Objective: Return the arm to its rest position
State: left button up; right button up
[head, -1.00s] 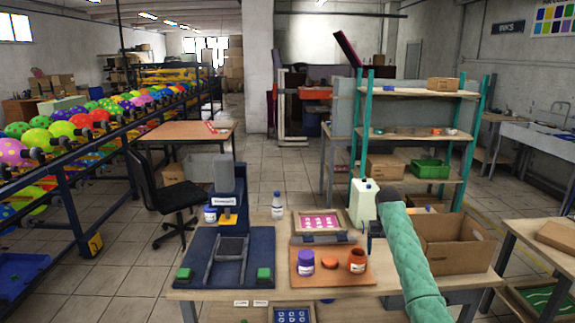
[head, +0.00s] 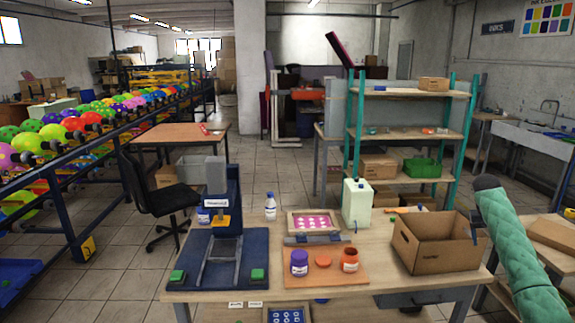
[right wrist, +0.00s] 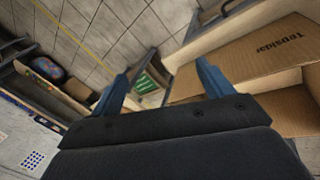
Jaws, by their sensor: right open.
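My right arm in its green padded sleeve comes in at the right of the head view. My right gripper (head: 474,228) is partly hidden at the arm's far end, by the right side of the cardboard box (head: 437,262). In the right wrist view its two blue fingers (right wrist: 160,88) are spread apart with nothing between them. The cardboard box (right wrist: 265,60) lies just beyond and to the right of the fingers there. My left gripper is not in view.
The workbench (head: 400,284) holds a blue press (head: 222,250), a purple jar (head: 299,263), an orange jar (head: 350,260), a white jug (head: 357,203) and a bottle (head: 270,206). A side table (head: 553,240) stands to the right, with floor between it and the bench.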

jog(key=s+a+f+n+h, duration=0.1)
jog(key=s+a+f+n, duration=0.1)
jog(key=s+f, duration=0.8)
jog(key=s+a+f+n+t, duration=0.15)
jog(key=s+f, duration=0.25)
jog(key=f, duration=1.2)
jog(key=s+a+f+n+g+h, duration=0.1)
jog(key=s+a+f+n, duration=0.15)
jog(key=s+f, duration=0.75)
jog(key=s+a+f+n+t+y, duration=0.1)
jog(key=s+a+f, duration=0.3)
jog(key=s+f, duration=0.45)
jog(key=s+a+f+n, duration=0.2)
jog(key=s+a+f, duration=0.25)
jog(key=s, duration=0.75)
jog(key=s+a+f+n+t+y, duration=0.1)
jog(key=s+a+f, duration=0.3)
jog(key=s+f, duration=0.5)
jog(key=s+a+f+m+y, duration=0.1)
jog(key=s+a+y, duration=0.1)
jog(key=a, duration=1.5)
jog(key=s+a+f+m+y, duration=0.2)
jog(key=a, duration=1.5)
jog(key=shift+s+f+g, duration=0.25)
jog(key=shift+s+g, duration=0.1)
